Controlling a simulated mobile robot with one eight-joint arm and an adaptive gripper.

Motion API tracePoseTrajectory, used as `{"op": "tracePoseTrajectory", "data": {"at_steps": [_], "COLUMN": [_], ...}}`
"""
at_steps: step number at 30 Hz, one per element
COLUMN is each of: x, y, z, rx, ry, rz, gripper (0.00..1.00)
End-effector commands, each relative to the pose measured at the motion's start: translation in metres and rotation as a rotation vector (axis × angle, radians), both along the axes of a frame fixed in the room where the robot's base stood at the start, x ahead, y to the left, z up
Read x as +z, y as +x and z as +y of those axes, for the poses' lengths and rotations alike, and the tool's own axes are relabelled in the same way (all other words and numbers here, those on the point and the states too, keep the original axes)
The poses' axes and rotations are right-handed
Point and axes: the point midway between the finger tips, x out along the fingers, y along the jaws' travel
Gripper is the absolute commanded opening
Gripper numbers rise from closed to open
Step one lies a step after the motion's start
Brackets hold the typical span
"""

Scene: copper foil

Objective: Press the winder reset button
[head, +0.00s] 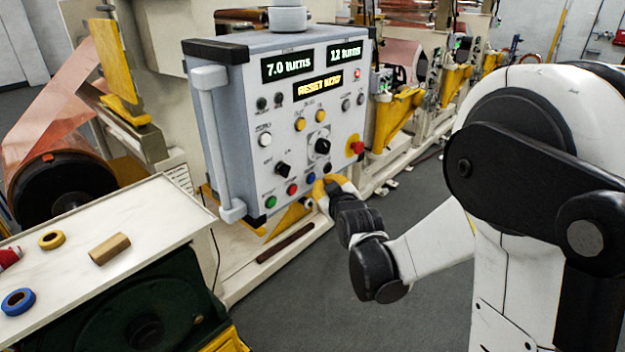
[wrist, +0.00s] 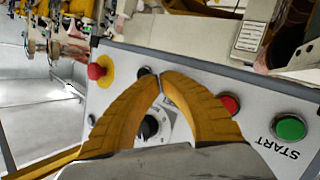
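The winder control panel (head: 240,130) is a grey box with two turn displays, 7.0 and 12, and an amber message display (head: 319,84) whose text seems to start with RESET. A blue button (head: 311,178) sits in its bottom row, between a red button (head: 292,189) and a black one (head: 327,168). I cannot read which button is labelled reset. My gripper (head: 318,187) has yellow fingers close by the blue button. In the wrist view, the fingertips of my gripper (wrist: 161,76) meet, empty, and hide the blue button's place. I cannot tell whether they touch the panel.
A green START button (wrist: 290,128) and the red button (wrist: 230,103) lie right of the fingers in the wrist view. A red emergency stop (head: 356,148) and a black knob (head: 322,146) are nearby. A pale table (head: 150,215) with tape rolls stands left.

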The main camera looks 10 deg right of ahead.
Motion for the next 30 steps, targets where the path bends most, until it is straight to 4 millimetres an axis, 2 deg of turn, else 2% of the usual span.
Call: {"op": "tracePoseTrajectory", "data": {"at_steps": [30], "x": [0.0], "y": [0.007], "z": [0.0051], "rx": [0.0], "ry": [-0.001], "rz": [0.0], "gripper": [0.0]}}
